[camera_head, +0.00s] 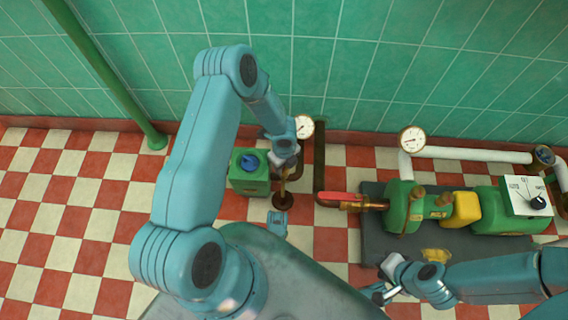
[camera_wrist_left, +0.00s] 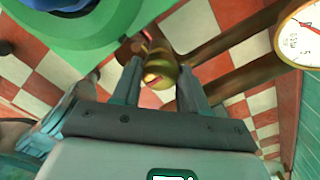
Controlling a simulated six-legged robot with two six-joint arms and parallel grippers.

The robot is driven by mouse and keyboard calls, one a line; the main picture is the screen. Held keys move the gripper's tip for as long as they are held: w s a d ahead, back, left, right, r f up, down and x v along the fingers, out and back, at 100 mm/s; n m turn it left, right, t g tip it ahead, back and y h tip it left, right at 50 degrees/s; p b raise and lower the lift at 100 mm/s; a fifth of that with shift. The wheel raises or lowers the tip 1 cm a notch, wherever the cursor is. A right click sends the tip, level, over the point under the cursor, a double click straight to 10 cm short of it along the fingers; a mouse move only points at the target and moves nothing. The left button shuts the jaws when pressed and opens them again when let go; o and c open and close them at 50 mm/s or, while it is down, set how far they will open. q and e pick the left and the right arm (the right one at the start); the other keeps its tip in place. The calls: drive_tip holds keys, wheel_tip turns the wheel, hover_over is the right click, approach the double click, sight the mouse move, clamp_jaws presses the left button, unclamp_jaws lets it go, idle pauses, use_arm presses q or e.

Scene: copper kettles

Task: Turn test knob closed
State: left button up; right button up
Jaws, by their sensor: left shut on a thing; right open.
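My left gripper (camera_head: 287,172) points down beside the green box. In the left wrist view, its two fingers (camera_wrist_left: 160,88) stand on either side of a brass knob with some red on it, which I take as the test knob (camera_wrist_left: 158,70), and are shut on it. In the head view the knob is largely hidden by the left gripper, and its turn angle cannot be read. My right gripper (camera_head: 382,291) is open and empty near the bottom, in front of the dark baseplate.
A green box (camera_head: 249,180) with a blue knob (camera_head: 249,162) stands left of the left gripper. A gauge (camera_head: 304,126) is close behind it. A red-handled lever (camera_head: 342,198) lies to the right. A green pump (camera_head: 404,206) and a white dial panel (camera_head: 525,192) stand on the baseplate (camera_head: 385,252).

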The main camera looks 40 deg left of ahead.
use_arm(q)
drive_tip(key=o, duration=1.1)
drive_tip(key=shift+c, duration=0.2)
drive_tip(key=shift+r, duration=0.1)
wheel_tip(320, 180, up, 16)
drive_tip(key=p, duration=0.7)
use_arm(e)
wheel_tip(320, 180, up, 7)
drive_tip(key=s+a, duration=0.1)
drive_tip(key=shift+s+n, duration=0.15)
drive_tip(key=shift+n, duration=0.15)
drive_tip(key=shift+a, duration=0.1)
